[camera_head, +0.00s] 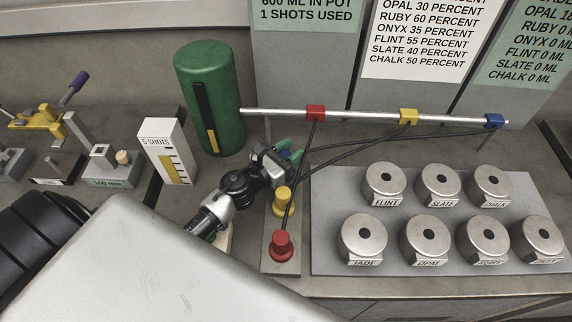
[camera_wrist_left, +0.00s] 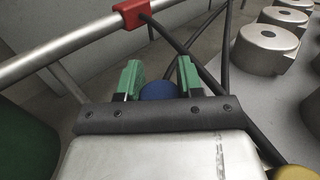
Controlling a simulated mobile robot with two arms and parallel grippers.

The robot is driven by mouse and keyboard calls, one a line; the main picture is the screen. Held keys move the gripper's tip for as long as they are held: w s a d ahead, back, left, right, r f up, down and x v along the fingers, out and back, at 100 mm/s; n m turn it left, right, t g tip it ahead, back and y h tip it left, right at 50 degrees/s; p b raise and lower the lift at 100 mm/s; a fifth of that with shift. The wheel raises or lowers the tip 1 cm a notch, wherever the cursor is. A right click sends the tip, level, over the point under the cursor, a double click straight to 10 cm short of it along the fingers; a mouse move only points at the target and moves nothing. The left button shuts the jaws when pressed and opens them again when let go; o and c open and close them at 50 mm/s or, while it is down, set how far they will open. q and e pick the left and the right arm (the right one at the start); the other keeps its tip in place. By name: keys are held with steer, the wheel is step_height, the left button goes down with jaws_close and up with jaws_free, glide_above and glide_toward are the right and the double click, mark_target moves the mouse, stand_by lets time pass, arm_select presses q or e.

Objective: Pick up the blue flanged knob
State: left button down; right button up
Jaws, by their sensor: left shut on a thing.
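The blue flanged knob (camera_wrist_left: 158,91) shows as a rounded blue top between the green fingertips of my left gripper (camera_wrist_left: 158,78) in the left wrist view. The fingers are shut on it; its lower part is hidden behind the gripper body. In the head view my left gripper (camera_head: 289,152) is at the far end of the narrow grey plate (camera_head: 281,267), and the knob is hidden there. A yellow knob (camera_head: 284,200) and a red knob (camera_head: 281,246) stand on that plate nearer to me. I cannot tell whether the blue knob touches the plate. My right gripper is not in view.
A metal rail (camera_head: 360,117) with red, yellow and blue clamps runs behind the gripper, with black cables crossing close to it. A green cylinder (camera_head: 208,90) and a white "5 SHOTS" block (camera_head: 166,148) stand left. A grey board (camera_head: 328,262) with several metal pots lies right.

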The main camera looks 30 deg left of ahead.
arm_select(q)
steer(key=shift+r, duration=0.1)
steer(key=shift+r+p, duration=0.3)
steer(key=shift+r, duration=0.35)
steer(key=s+d+r+p, duration=0.1)
steer(key=d+r+p, duration=0.5)
steer(key=d+r, duration=0.3)
steer(key=shift+s+d+r, duration=0.2)
steer(key=shift+d+r, duration=0.1)
steer(key=shift+d, duration=1)
